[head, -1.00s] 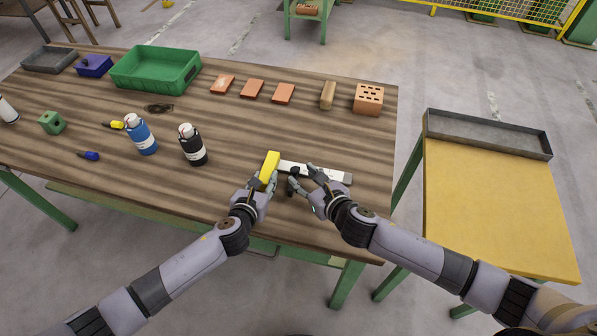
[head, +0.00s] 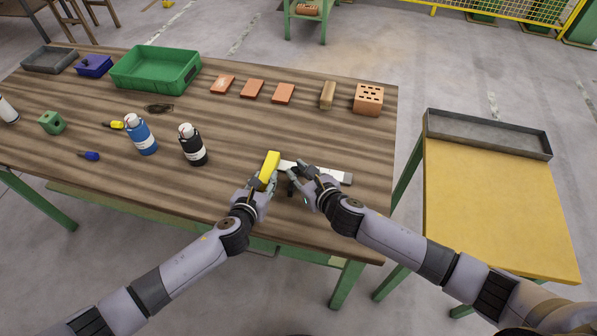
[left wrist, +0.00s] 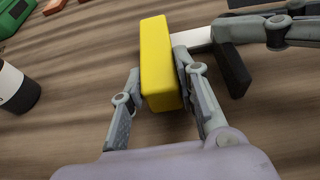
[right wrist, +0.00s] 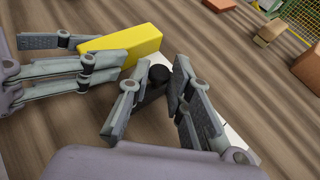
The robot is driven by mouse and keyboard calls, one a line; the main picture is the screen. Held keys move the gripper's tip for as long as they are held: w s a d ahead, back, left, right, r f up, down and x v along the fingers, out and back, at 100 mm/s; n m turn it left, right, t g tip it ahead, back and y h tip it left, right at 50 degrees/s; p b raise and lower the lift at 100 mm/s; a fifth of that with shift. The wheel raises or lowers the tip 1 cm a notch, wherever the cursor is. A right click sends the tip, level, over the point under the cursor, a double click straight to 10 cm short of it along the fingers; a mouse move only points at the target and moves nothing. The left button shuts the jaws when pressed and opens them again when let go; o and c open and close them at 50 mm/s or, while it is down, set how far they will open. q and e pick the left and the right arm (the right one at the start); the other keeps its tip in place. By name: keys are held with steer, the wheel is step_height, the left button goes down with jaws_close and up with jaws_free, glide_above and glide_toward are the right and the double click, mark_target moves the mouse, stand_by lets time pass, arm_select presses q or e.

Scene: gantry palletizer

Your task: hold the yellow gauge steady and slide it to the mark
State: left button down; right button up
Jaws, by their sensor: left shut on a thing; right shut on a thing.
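The yellow gauge block (head: 270,164) lies on the wooden table near its front edge. A pale flat bar (head: 335,175) extends to its right. My left gripper (head: 264,184) is shut on the yellow block, with a finger on each side in the left wrist view (left wrist: 158,98). A black piece with a round knob (right wrist: 158,75) sits by the bar, just right of the block; it also shows in the left wrist view (left wrist: 234,72). My right gripper (head: 302,183) is shut on this black piece. Its fingers partly hide the piece and the bar. I cannot make out the mark.
A black bottle (head: 192,145) and a blue bottle (head: 140,134) stand to the left. A green crate (head: 155,70), several flat bricks (head: 252,90) and a holed brick (head: 368,99) lie at the back. A yellow-topped table (head: 500,210) stands right, across a gap.

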jaws_close()
steer(key=d, duration=0.2)
steer(key=s+d, duration=0.1)
steer(key=d, duration=0.2)
steer(key=s+d, duration=0.1)
steer(key=d, duration=0.2)
steer(key=shift+s, duration=0.25)
arm_select(q)
steer(key=shift+a, duration=0.1)
arm_select(e)
steer(key=o, duration=0.6)
jaws_free()
steer(key=shift+a, duration=0.1)
